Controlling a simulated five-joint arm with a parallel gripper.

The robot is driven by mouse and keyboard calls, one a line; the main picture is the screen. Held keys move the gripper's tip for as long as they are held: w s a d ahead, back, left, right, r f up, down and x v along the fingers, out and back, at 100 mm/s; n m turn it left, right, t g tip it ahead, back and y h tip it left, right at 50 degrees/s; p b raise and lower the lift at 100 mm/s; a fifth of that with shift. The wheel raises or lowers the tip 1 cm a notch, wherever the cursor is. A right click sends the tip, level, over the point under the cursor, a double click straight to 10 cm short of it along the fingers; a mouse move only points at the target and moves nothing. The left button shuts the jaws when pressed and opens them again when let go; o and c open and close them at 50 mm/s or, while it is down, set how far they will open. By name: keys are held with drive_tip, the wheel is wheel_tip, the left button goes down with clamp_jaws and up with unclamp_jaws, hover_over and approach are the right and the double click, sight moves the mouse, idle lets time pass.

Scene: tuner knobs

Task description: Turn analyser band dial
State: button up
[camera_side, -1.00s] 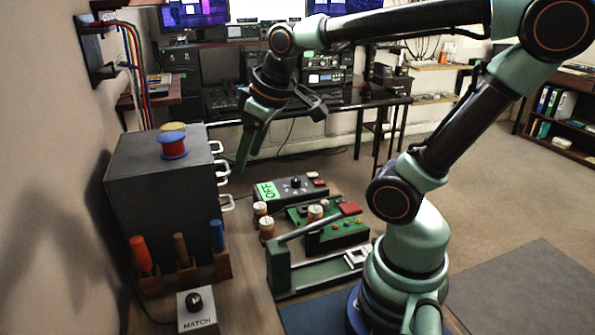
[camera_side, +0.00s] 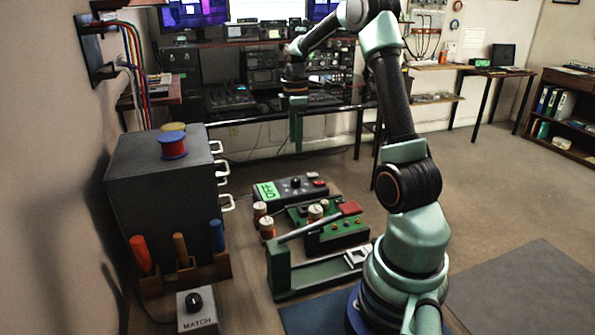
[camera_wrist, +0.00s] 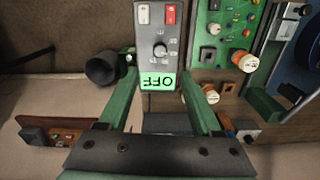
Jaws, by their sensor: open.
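The analyser is a dark grey box (camera_side: 275,196) with a green display reading OFF. Its black dial (camera_side: 295,182) stands on the top face beside a red and a light button. In the wrist view the dial (camera_wrist: 160,50) shows a pointer and marks around it, with the OFF display (camera_wrist: 158,81) nearer to me. My gripper (camera_side: 297,145) hangs pointing down, well above the analyser. In the wrist view my gripper (camera_wrist: 160,85) is open and empty, its fingers spread either side of the display end, apart from the dial.
A green circuit board with coils (camera_side: 315,212) and a green lever device (camera_side: 283,268) stand in front of the analyser. A grey cabinet (camera_side: 150,190) with handles is at left, with a tool rack (camera_side: 185,273) and a MATCH knob box (camera_side: 196,318) before it.

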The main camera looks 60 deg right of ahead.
sight(296, 179)
wheel_tip(296, 179, down, 12)
drive_tip(key=shift+r, duration=0.1)
idle(0.4)
clamp_jaws()
